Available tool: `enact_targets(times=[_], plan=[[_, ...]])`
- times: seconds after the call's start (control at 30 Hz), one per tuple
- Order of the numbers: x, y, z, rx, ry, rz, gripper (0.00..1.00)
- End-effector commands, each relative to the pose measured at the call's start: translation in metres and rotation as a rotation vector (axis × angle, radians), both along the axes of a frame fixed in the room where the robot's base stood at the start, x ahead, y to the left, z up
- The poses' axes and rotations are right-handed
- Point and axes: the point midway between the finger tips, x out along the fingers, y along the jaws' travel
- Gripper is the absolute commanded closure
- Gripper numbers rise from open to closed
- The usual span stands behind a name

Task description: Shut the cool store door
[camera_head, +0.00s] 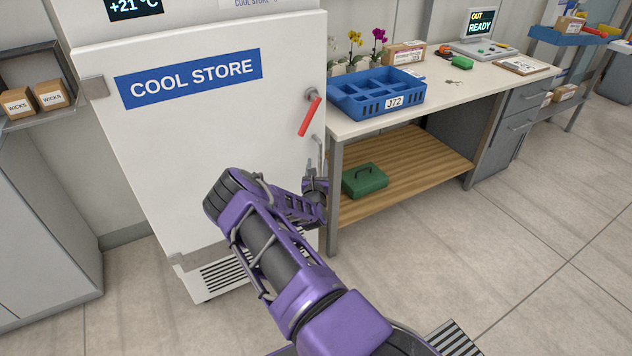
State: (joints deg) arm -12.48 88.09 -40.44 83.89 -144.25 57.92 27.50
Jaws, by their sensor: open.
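The cool store door (190,160) is a white panel with a blue "COOL STORE" sign (189,79), hinged on its left side. It looks close to its frame; I cannot tell whether a small gap is left. A red lever (310,117) slants on a round metal mount near its right edge. A grey metal pull handle (319,154) is below the lever. My gripper (317,173) is at the lower end of this handle, by the door's right edge. It is open; its fingers are small and I cannot tell whether they touch the handle. My arm hides the door's lower right part.
Right of the door stands a bench (460,88) with a blue crate (377,105), orchids and a terminal (488,27). A green box (364,181) sits on its wooden lower shelf. A grey cabinet (45,215) stands left. Floor (480,250) at right is clear.

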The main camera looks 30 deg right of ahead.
Motion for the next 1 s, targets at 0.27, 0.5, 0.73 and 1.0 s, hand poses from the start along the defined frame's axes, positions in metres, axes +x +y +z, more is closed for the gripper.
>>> enact_targets(times=[0.27,0.5,0.73,1.0], plan=[[-0.054,0.031,0.001,0.000,0.004,-0.001,0.50],[-0.081,0.045,0.000,0.001,0.002,-0.003,0.50],[-0.087,0.048,0.000,0.000,0.001,-0.003,0.50],[-0.086,0.048,0.000,0.000,0.001,-0.003,0.50]])
